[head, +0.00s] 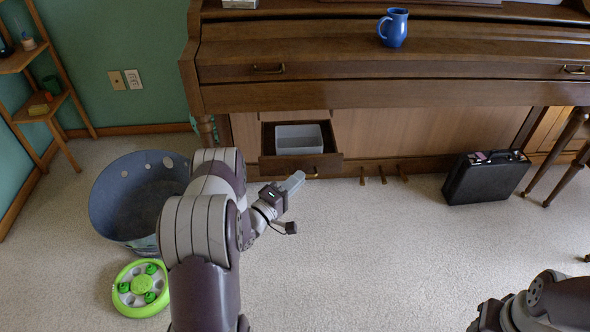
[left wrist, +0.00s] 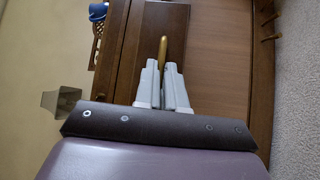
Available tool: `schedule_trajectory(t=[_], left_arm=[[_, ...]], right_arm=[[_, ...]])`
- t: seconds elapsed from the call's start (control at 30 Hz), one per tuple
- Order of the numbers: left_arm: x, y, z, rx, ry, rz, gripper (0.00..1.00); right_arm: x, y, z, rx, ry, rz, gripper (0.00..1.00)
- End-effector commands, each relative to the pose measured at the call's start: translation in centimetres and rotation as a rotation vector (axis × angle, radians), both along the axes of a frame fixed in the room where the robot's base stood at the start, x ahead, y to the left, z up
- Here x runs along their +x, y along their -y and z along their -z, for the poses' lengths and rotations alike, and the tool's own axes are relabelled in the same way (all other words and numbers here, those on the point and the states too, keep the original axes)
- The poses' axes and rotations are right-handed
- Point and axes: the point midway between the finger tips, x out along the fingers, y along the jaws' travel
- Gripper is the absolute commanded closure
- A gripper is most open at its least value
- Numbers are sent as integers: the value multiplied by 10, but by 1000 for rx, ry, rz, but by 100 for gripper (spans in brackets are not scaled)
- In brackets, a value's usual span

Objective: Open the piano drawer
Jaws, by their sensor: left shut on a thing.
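The piano drawer (head: 325,163) stands pulled out from the lower left front of the brown upright piano (head: 390,95). A grey bin (head: 298,139) sits inside it. My left gripper (head: 297,180) is at the drawer front, and its fingers are shut on the brass drawer handle (head: 313,173). In the left wrist view the handle (left wrist: 163,50) shows between the two grey fingers (left wrist: 165,80), against the dark drawer front (left wrist: 178,22). Of my right arm, a part shows at the lower right of the head view; its fingers do not show.
A blue-grey tub (head: 138,195) and a green round toy (head: 141,288) lie left of my left arm. A black briefcase (head: 487,178) stands at the right, near a stool (head: 567,150). A blue mug (head: 394,28) is on the piano. The carpet between is clear.

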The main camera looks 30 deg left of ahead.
Motion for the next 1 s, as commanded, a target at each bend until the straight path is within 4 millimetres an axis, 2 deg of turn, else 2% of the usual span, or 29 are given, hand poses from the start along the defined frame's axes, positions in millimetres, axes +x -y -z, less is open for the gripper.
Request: schedule_trajectory(t=[0.23,0.63,0.7,0.73,1.0], left_arm=[[-10,5,-1,0,0,-1,100],[-11,6,0,0,0,-1,100],[-11,6,0,0,0,-1,71],[-11,6,0,0,0,-1,65],[-11,6,0,0,0,0,65]], right_arm=[[0,0,-7,0,0,0,57],[0,0,-7,0,0,0,57],[0,0,-7,0,0,0,57],[0,0,-7,0,0,0,57],[0,0,-8,0,0,0,57]])
